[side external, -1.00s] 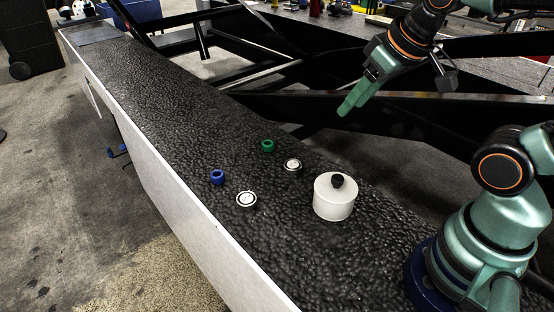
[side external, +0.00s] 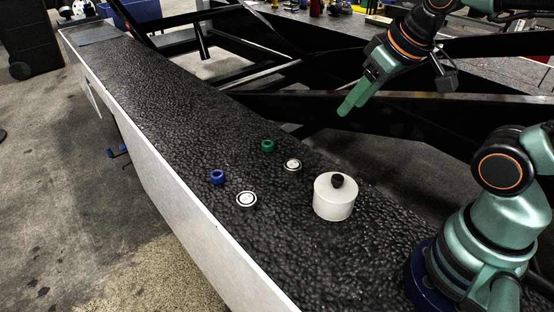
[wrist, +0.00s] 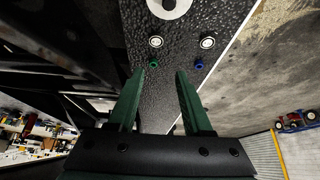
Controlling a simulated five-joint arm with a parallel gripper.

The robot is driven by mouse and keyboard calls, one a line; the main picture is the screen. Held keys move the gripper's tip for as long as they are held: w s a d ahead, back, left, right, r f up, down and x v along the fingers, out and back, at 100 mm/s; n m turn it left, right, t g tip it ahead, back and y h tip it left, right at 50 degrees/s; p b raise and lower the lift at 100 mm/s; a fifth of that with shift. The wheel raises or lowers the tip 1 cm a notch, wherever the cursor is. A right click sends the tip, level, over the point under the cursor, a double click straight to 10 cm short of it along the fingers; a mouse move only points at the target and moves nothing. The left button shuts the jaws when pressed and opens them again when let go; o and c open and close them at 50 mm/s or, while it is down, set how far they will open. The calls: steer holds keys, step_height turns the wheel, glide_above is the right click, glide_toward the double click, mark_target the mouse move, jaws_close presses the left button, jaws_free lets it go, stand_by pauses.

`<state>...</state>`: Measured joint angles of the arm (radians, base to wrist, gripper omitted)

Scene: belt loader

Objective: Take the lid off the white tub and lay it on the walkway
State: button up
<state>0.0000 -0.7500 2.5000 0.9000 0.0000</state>
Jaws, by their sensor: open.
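The white tub (side external: 333,203) stands upright on the black textured walkway (side external: 165,110) near my arm's base. Its white lid (side external: 324,184) is on top, with a round black knob (side external: 337,181) in the middle. In the wrist view the tub (wrist: 158,10) is cut off by the top edge. My gripper (side external: 345,110) hangs in the air, above and behind the tub in the side view, touching nothing. In the wrist view its two green fingers (wrist: 157,74) are apart with nothing held between them.
A green ring (side external: 267,146), a blue ring (side external: 217,177) and two white-and-black discs (side external: 246,200) (side external: 292,165) lie on the walkway left of the tub. The walkway's far stretch is clear. Black beams (side external: 390,110) run behind it. A white side panel (side external: 180,205) borders its front edge.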

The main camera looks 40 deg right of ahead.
steer(key=o, duration=0.3)
steer(key=m+g, duration=0.6)
steer(key=m, duration=1.2)
glide_above(338, 177)
step_height(338, 177, down, 5)
steer(key=f, duration=0.6)
steer(key=shift+s+d+f, duration=0.1)
steer(key=shift+d+f, duration=0.15)
steer(key=shift+f, duration=0.1)
steer(key=shift+a+f, duration=0.15)
steer(key=shift+f, duration=1.25)
steer(key=shift+a+f, duration=0.1)
steer(key=shift+f, duration=1.3)
